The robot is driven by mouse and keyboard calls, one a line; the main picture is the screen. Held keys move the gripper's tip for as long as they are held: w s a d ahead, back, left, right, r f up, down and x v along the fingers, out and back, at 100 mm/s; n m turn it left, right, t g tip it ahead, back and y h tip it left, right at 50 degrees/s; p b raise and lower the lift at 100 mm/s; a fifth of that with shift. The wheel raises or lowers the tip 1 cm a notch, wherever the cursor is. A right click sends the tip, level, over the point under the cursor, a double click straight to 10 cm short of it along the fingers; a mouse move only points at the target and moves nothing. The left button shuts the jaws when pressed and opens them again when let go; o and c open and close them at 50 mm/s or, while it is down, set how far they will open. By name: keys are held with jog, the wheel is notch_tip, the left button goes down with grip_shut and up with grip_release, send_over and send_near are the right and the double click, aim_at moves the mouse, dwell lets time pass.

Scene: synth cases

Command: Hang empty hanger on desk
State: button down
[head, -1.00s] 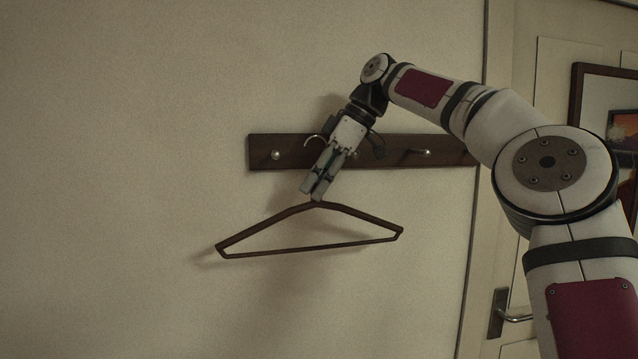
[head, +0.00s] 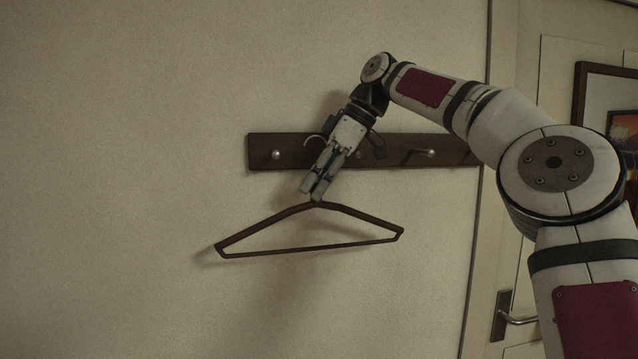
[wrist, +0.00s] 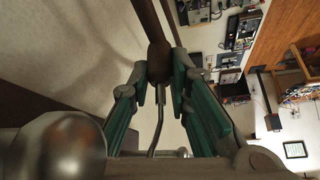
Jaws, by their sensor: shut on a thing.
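A dark brown, empty hanger (head: 300,250) hangs from my gripper (head: 314,192) in front of the wall, its bar slightly tilted. My gripper is shut on the hanger's neck, just below the hook. The metal hook (head: 313,139) sticks up beside the gripper, in front of the wall rack. In the wrist view the green fingers (wrist: 160,84) close around the brown neck (wrist: 159,60), and the hook's metal stem (wrist: 157,120) runs back between them. No desk shows clearly in either view.
A dark wooden rack (head: 330,162) with several metal knobs is fixed to the wall behind my gripper. One knob (head: 276,154) is at the left, another (head: 428,153) at the right. The left wall is bare.

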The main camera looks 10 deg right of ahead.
jog(key=shift+w+a+f, duration=0.3)
jog(key=shift+f, duration=0.1)
jog(key=shift+s+a+r, duration=0.1)
jog(key=shift+a+r, duration=0.1)
jog(key=shift+a, duration=1.6)
jog(key=shift+a+b, duration=0.35)
jog(key=shift+a, duration=1.5)
jog(key=shift+s+d+f+p, duration=0.1)
jog(key=shift+s+f+p, duration=0.05)
jog(key=shift+f+p, duration=0.4)
jog(key=shift+f, duration=0.3)
